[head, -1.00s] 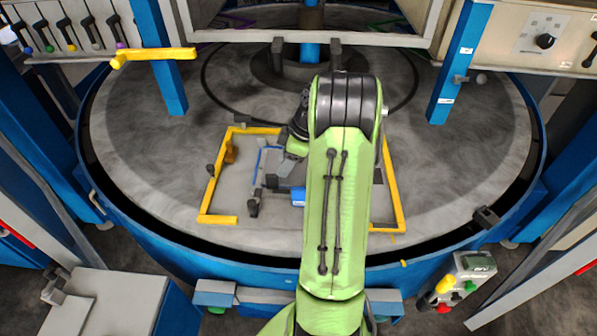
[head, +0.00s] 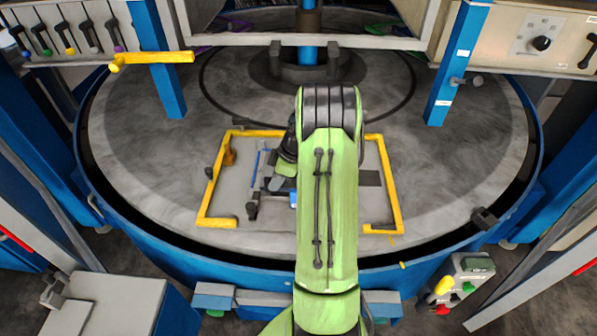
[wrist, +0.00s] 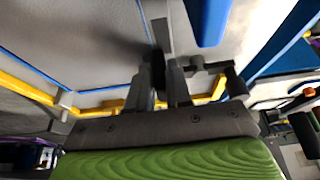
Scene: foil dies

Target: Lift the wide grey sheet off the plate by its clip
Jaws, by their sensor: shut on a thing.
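My gripper (wrist: 168,82) is shut on a narrow grey piece (wrist: 160,38), which looks like the sheet's clip; the fingers cover most of it. In the head view my gripper is low over the plate (head: 232,190), partly behind my green arm. Grey surface with blue lines (wrist: 70,35) fills the upper left of the wrist view. I cannot tell there where sheet ends and plate begins. A dark grey flat patch (head: 368,178) shows right of my arm, perhaps part of the sheet. Whether the sheet is clear of the plate is not visible.
Yellow corner brackets (head: 205,195) frame the work area, with a small orange-brown post (head: 229,157) at its left. A blue piece (head: 293,200) is half hidden by my arm. Blue uprights (head: 160,70) and a yellow bar (head: 155,57) stand at the upper left.

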